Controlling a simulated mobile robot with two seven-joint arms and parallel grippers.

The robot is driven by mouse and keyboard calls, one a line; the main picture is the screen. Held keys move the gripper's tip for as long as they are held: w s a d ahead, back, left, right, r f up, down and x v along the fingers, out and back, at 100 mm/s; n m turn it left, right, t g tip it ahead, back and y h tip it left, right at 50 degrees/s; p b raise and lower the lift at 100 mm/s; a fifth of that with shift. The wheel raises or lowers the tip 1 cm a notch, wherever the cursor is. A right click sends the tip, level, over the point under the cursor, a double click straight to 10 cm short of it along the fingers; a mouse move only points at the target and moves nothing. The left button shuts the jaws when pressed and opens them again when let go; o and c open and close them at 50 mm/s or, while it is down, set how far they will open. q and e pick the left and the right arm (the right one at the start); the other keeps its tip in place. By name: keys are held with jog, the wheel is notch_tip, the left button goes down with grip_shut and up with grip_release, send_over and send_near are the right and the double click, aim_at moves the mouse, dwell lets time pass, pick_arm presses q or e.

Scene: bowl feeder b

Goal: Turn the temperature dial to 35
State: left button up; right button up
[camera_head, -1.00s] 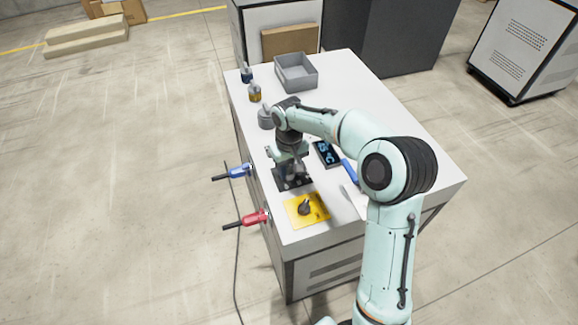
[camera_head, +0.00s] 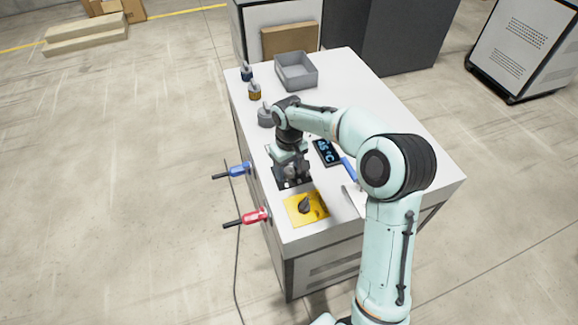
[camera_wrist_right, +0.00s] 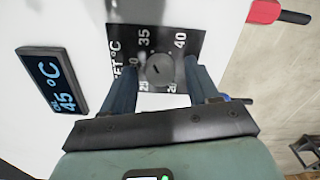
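The temperature dial (camera_wrist_right: 158,70) is a round grey knob with a short dark mark. It sits on a black plate (camera_wrist_right: 125,35) printed with white numbers, including 35 and 40. I cannot tell exactly which number the mark points to. My right gripper (camera_wrist_right: 161,78) is open, with one finger on each side of the dial and visible gaps between. In the head view my right gripper (camera_head: 291,172) is over the black plate (camera_head: 280,181) and hides most of the dial. A display (camera_wrist_right: 53,80) beside the plate reads 45 °C. My left gripper is out of view.
A yellow panel (camera_head: 293,216) with a black knob (camera_head: 305,205) is in front of the plate. Blue (camera_head: 238,171) and red (camera_head: 252,218) handles stick out from the cabinet's left side. Small bottles (camera_head: 255,92) and a grey bin (camera_head: 296,78) stand farther back.

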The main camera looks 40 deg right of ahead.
aim_at(289, 170)
jog(key=shift+r, duration=0.1)
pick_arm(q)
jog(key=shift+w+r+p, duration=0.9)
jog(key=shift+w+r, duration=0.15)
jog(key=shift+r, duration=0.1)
pick_arm(e)
notch_tip(289, 170, up, 13)
